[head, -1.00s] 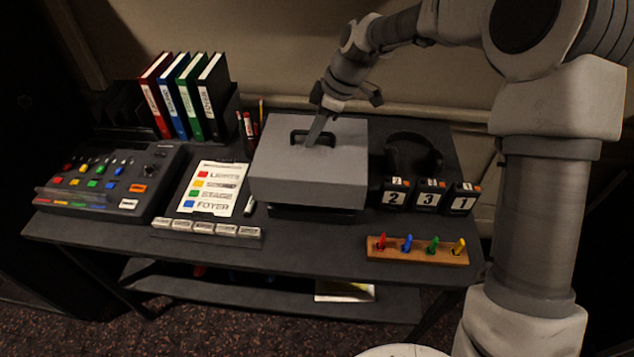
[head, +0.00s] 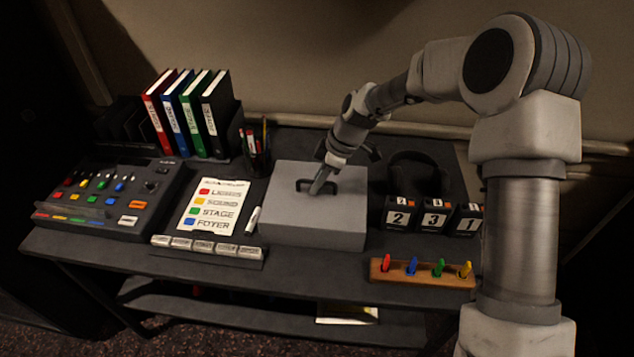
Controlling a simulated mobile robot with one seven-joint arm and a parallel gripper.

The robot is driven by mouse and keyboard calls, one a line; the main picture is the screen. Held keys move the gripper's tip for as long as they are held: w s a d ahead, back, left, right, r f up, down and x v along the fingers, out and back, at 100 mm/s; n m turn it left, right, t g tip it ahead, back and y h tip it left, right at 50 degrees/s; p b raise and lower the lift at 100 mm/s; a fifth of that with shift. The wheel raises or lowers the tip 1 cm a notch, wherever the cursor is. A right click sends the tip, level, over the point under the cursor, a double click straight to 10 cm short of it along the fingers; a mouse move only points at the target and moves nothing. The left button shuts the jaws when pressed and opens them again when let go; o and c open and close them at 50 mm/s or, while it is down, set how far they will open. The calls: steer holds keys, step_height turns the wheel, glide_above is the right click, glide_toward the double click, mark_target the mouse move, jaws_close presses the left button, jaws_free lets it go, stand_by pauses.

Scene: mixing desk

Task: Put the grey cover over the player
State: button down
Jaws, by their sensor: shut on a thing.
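The grey cover (head: 310,227) is a box-shaped lid with a dark handle (head: 334,188) on top. It sits level at the middle of the desk, its lower edge at or very near the desk top. My gripper (head: 318,188) is at the handle, pointing down, shut on it. The player does not show; the place under the cover is hidden by the cover's walls.
On the desk (head: 320,273), a cue sheet (head: 212,207), a marker (head: 253,220) and a pen cup (head: 257,155) stand left of the cover. Headphones (head: 418,170) and number blocks (head: 433,216) are close on its right. A wooden peg rack (head: 422,273) lies in front right.

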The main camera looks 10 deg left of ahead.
steer(key=shift+r, duration=0.1)
steer(key=shift+f+b, duration=0.3)
steer(key=c, duration=0.9)
jaws_free()
steer(key=shift+r, duration=0.1)
steer(key=shift+r, duration=0.1)
